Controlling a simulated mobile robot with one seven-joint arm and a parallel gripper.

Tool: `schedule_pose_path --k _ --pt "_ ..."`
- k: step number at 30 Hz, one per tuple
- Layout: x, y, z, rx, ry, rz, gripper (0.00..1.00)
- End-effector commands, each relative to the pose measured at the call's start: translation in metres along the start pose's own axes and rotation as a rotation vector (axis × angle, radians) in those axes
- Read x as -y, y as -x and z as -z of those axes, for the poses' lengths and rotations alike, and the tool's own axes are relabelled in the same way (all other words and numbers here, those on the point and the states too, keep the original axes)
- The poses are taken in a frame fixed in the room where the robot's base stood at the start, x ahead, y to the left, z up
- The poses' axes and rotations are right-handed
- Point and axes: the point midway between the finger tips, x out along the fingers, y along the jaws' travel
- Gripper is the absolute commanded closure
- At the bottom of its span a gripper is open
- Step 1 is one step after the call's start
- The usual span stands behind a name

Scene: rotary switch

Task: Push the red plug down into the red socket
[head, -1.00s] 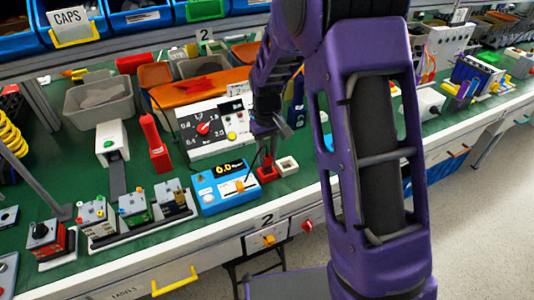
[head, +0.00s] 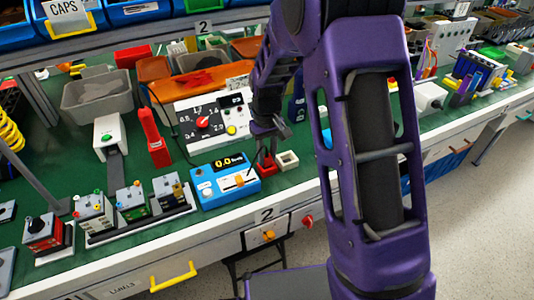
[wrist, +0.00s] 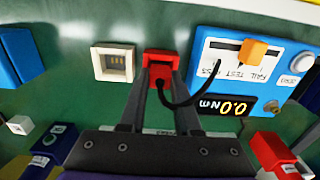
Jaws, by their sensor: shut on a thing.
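The red socket (wrist: 161,57) is a small square block on the green bench top. It also shows in the head view (head: 266,166), just right of the blue meter box. My gripper (wrist: 160,82) points down at it, its two dark fingers shut on the red plug (wrist: 161,70). A black cable runs from the plug towards the meter. In the head view my gripper (head: 266,147) stands right over the socket. The plug is mostly hidden between the fingers, and I cannot tell how deep it sits.
A white socket (wrist: 113,63) stands beside the red one. The blue meter (head: 224,180) has an orange slider and reads 0.0. A white panel with a red dial (head: 212,120) stands behind. A red upright handle (head: 155,138) is further left. The bench's front edge is close.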

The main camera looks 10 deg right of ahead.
Motion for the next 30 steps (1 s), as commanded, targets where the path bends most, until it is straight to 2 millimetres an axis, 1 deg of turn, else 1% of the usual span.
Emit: schedule_pose_path --k 1,5,6,7,16,20,23,30 --pt "0.0 -0.001 0.0 0.0 0.0 0.0 0.67" --pt "0.0 0.0 0.0 0.0 0.0 0.0 0.43" --pt "0.0 0.0 0.0 0.0 0.0 0.0 0.36" --pt "0.0 0.0 0.0 0.0 0.0 0.0 0.34" --pt "0.0 0.001 0.0 0.0 0.0 0.0 0.34" --pt "0.0 0.013 0.001 -0.002 0.0 0.0 0.34" --pt "0.0 0.032 0.001 -0.004 0.0 -0.001 0.34" --pt "0.0 0.091 0.001 -0.005 0.0 -0.001 0.34"
